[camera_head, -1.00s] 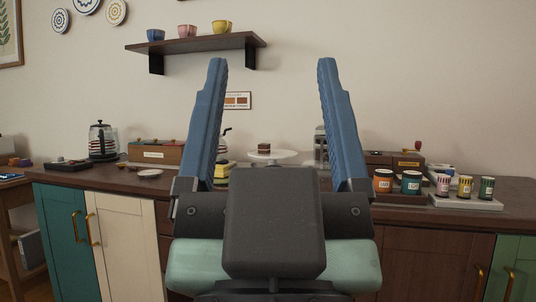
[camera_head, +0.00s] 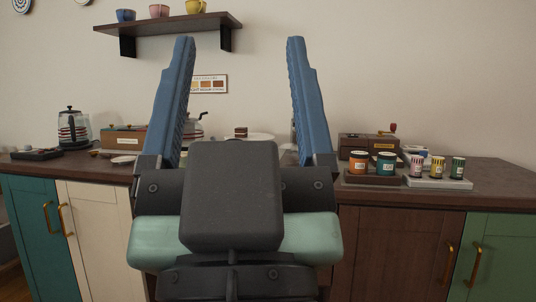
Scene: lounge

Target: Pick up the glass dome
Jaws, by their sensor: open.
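My gripper (camera_head: 240,42) is open and empty, with two long blue fingers pointing up and away from me. It is raised in front of the sideboard, and the wall shows between its fingers. I cannot clearly make out a glass dome. A pale, partly see-through shape (camera_head: 294,133) on the counter shows only at the edge of the right finger, which hides most of it. It may be the dome, but I cannot tell. A chocolate cake slice (camera_head: 240,131) on a pale stand (camera_head: 262,137) shows between the fingers.
The brown counter (camera_head: 500,176) holds a glass kettle (camera_head: 72,128) at left, wooden boxes, and an orange-labelled jar (camera_head: 359,161) among several jars at right. A small tray (camera_head: 437,183) holds some jars.

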